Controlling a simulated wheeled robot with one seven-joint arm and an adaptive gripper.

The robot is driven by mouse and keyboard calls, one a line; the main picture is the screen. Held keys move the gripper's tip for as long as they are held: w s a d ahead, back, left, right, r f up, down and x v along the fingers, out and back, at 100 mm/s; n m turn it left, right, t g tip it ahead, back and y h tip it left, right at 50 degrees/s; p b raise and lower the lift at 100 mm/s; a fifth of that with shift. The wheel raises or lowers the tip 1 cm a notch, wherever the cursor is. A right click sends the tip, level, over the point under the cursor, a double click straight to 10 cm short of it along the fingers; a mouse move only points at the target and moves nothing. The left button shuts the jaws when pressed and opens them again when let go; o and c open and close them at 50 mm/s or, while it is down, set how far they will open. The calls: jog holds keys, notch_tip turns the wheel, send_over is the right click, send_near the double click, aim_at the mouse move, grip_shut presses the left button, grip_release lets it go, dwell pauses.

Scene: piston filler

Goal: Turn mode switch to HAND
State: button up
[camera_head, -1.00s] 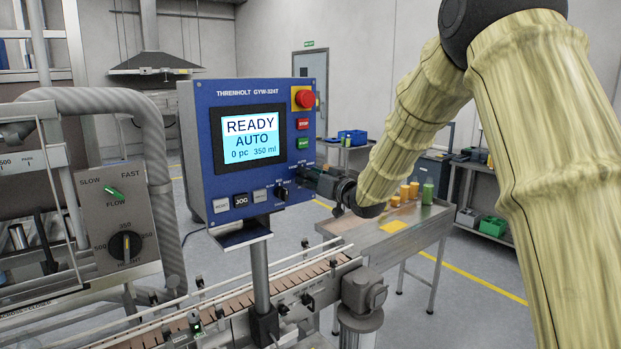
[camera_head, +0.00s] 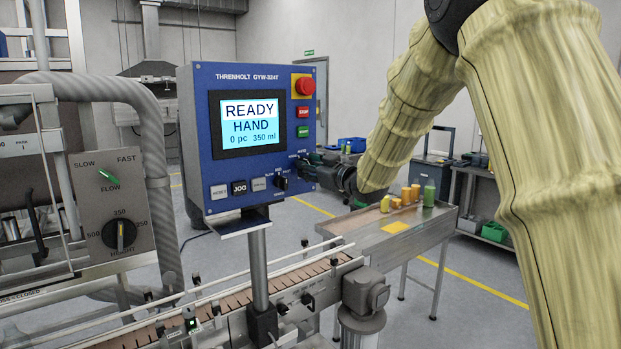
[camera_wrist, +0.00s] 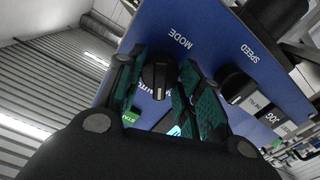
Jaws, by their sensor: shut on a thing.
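The blue control panel (camera_head: 212,170) stands on a post, and its screen (camera_head: 249,122) reads READY, HAND, 0 pc, 350 ml. The mode switch (camera_wrist: 157,76) is a black knob under the word MODE in the wrist view. My gripper (camera_wrist: 160,95) has its green-padded fingers on either side of this knob, shut on it. In the head view my gripper (camera_head: 308,170) reaches the panel's right edge from the right, and its fingers hide the mode switch there.
The black speed knob (camera_head: 281,183) sits just left of my gripper, with a row of buttons including JOG (camera_head: 239,188). Red emergency stop (camera_head: 305,86) is above. A conveyor (camera_head: 215,310) runs below the panel. A metal table (camera_head: 425,229) with bottles stands right.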

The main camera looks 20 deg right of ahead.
jog(key=shift+n+b, duration=1.3)
jog(key=shift+n, duration=0.2)
jog(key=shift+r, duration=0.1)
jog(key=o, duration=1)
jog(key=shift+o, duration=0.2)
jog(key=v, duration=1.2)
